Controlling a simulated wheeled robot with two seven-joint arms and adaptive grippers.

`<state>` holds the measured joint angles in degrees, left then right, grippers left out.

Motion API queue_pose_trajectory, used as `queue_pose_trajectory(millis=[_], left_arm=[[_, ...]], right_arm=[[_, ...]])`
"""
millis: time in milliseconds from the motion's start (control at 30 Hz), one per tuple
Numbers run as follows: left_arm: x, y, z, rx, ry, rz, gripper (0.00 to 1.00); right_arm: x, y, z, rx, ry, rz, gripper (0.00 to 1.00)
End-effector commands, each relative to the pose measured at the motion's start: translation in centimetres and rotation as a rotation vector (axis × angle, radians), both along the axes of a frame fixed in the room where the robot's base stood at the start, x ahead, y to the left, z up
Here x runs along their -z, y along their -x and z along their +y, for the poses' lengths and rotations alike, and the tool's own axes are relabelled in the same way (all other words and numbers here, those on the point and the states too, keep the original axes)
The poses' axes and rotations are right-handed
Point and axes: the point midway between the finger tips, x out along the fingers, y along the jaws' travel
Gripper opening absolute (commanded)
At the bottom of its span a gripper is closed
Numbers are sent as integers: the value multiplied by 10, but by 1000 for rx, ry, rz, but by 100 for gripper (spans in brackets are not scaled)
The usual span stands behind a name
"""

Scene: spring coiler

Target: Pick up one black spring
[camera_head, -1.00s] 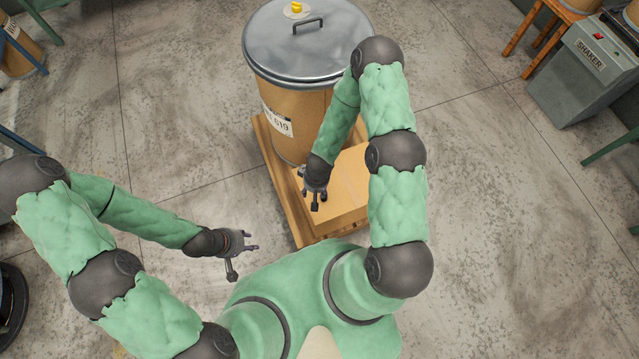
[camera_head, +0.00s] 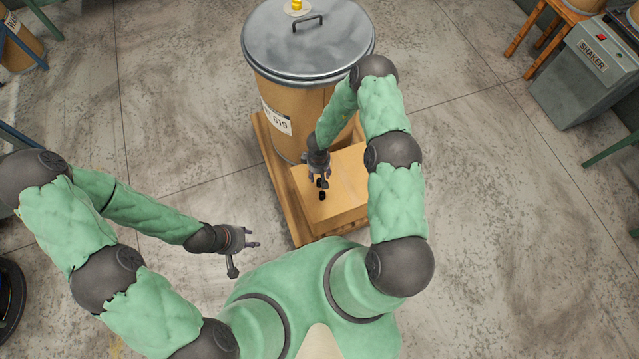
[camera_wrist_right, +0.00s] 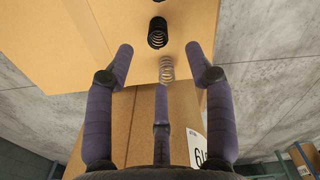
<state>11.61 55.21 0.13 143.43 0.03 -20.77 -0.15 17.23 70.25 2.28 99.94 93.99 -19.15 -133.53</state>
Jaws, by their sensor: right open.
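A black spring (camera_wrist_right: 157,33) stands on the cardboard box in the right wrist view, just beyond the fingertips. A silver spring (camera_wrist_right: 167,70) is nearer, between the fingertips in the picture. Another dark piece (camera_wrist_right: 160,2) is cut off at the top edge. My right gripper (camera_wrist_right: 158,58) is open with nothing held; whether its fingers are level with the springs I cannot tell. In the head view my right gripper (camera_head: 320,180) is over the box, with a small black spring (camera_head: 322,196) just below it in the picture. My left gripper (camera_head: 243,256) is open and empty, left of the box.
The cardboard box (camera_head: 345,205) sits on a wooden pallet (camera_head: 299,228), beside a large drum with a metal lid (camera_head: 308,45). A grey shaker machine (camera_head: 585,72) stands at the upper right. The floor right of the box is clear.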

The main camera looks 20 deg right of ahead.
Motion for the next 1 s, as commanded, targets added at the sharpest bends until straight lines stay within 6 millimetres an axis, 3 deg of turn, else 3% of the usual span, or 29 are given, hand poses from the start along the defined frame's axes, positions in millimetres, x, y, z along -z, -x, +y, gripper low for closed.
queue_pose_trajectory(millis=[100, 367, 700, 1000], left_arm=[[12, 0, 0, 0, 0, 0, 40], [18, 0, 0, 0, 0, 0, 40], [44, 0, 0, 0, 0, 0, 40], [44, 0, 0, 0, 0, 0, 40]], right_arm=[[22, 0, 0, 1, -1, 1, 54], [37, 0, -1, 2, 0, 0, 54], [79, 0, -3, 0, 0, 1, 54], [81, 0, -3, 1, 1, -1, 52]])
